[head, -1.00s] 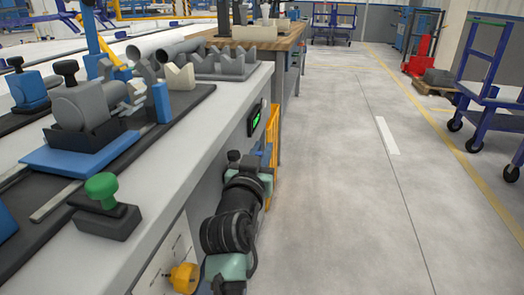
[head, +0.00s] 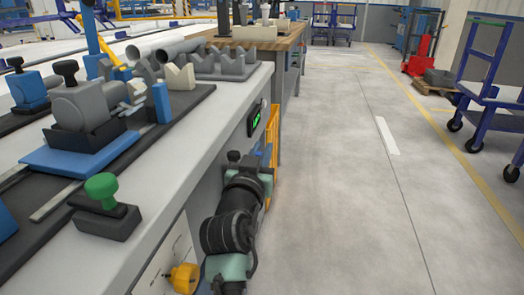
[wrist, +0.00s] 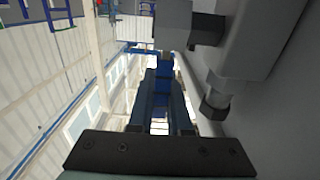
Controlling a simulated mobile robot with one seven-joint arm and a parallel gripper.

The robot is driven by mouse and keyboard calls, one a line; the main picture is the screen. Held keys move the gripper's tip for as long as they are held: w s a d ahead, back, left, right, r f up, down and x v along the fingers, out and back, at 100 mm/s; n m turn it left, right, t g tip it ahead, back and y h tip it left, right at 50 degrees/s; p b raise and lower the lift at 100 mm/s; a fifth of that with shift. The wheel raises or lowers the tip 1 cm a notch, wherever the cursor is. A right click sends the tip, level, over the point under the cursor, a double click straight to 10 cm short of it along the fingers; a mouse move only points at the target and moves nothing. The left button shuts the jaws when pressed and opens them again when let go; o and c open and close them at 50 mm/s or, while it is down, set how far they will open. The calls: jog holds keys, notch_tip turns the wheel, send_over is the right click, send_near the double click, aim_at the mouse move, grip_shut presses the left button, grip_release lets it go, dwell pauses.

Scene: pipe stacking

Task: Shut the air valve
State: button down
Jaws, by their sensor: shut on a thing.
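My gripper (wrist: 158,112) reaches away from the camera in the wrist view, its dark fingers close together around a blue piece (wrist: 162,72) that looks like a valve handle. Grey housing with black hex fittings (wrist: 214,98) lies just right of and above the fingers. In the head view my arm runs along the bench's front side, and the fingers and what they hold cannot be made out there. A yellow knob (head: 184,277) sits on the bench's front panel, nearer the camera than the arm's far end. I cannot tell whether it belongs to the air valve.
The white bench (head: 165,185) stands left of my arm, with a green-knobbed block (head: 102,188), a blue clamp and V-blocks on top. A small display (head: 255,120) and a yellow frame (head: 272,140) are on its side. The floor to the right is clear as far as a blue cart (head: 485,90).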

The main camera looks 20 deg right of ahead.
jog(key=shift+r+p, duration=0.1)
jog(key=shift+p, duration=0.45)
jog(key=shift+w+d+r+g+p, duration=0.15)
jog(key=shift+g+p, duration=0.35)
jog(key=shift+p, duration=0.7)
jog(key=shift+w+d+f+g+y+p, duration=0.3)
jog(key=shift+f+g+y+p, duration=0.35)
jog(key=shift+p, duration=1.35)
jog(key=shift+w+d+f+g+y+p, duration=0.15)
jog(key=shift+w+f+g+y+p, duration=0.45)
jog(key=shift+p, duration=1.4)
jog(key=shift+w+d+f+g+y+p, duration=0.1)
jog(key=shift+d+f+g+y+p, duration=0.25)
jog(key=shift+g+p, duration=1.1)
jog(key=shift+a+t+p, duration=0.15)
jog(key=shift+t+p, duration=0.4)
jog(key=shift+t, duration=0.05)
jog(key=c, duration=0.9)
grip_release()
jog(key=shift+r, duration=0.1)
jog(key=shift+o, duration=0.2)
